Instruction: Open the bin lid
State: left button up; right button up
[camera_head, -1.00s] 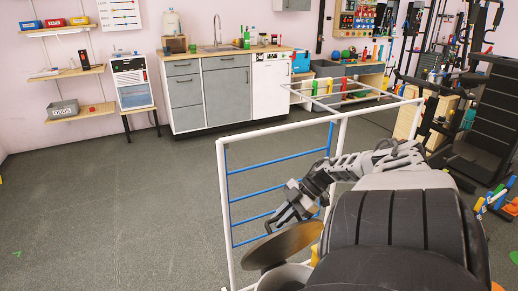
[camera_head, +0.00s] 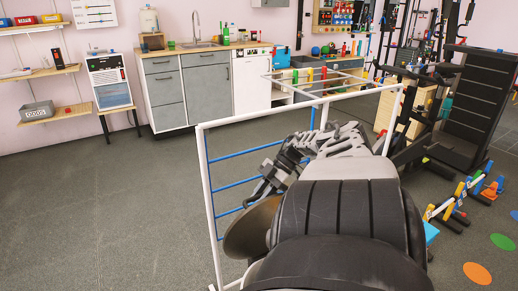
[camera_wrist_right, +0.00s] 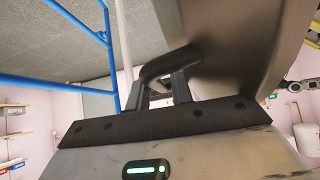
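The bin lid (camera_head: 246,232) is a round bronze-grey disc, tilted steeply, in the lower middle of the head view, partly hidden by my own dark body. In the right wrist view the lid (camera_wrist_right: 235,50) is large and close, with a dark curved handle (camera_wrist_right: 166,64). My right gripper (camera_head: 262,192) is at the lid's upper edge. In the right wrist view its fingers (camera_wrist_right: 162,92) stand on both sides of the handle and look closed on it. The bin body is hidden behind my own body. My left gripper is not in view.
A white frame (camera_head: 204,170) with blue rungs (camera_head: 236,183) stands just behind and left of the lid. Open grey floor (camera_head: 95,210) lies to the left. A counter with a sink (camera_head: 205,75) is at the back. Small coloured hurdles (camera_head: 455,200) stand on the right.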

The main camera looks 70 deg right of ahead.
jog(key=shift+o, duration=0.5)
